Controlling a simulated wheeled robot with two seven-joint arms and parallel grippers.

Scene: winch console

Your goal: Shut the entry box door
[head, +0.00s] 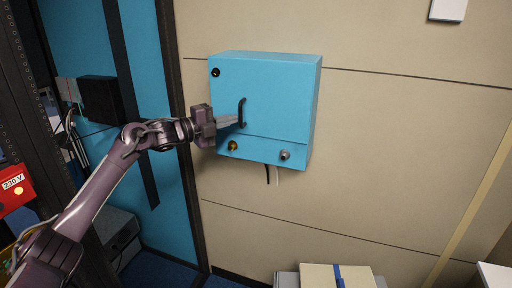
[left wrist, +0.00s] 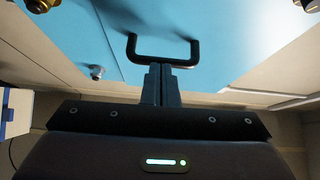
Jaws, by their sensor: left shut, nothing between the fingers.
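The blue entry box (head: 280,90) is mounted on the beige wall. Its door (head: 226,86) carries a black bar handle (head: 242,113) and looks flush with the box front; I cannot tell whether a small gap is left. My left gripper (head: 236,121) is shut and empty, with its fingertips at the handle. In the left wrist view the closed fingers (left wrist: 160,80) reach up to the bar of the handle (left wrist: 193,52) in front of the blue door (left wrist: 235,45). Whether they touch it is unclear. My right gripper is not in view.
Below the door, a brass fitting (head: 233,146) and a grey fitting (head: 285,155) sit on the box front. A dark cabinet frame with a red 230 V box (head: 14,190) stands at the left.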

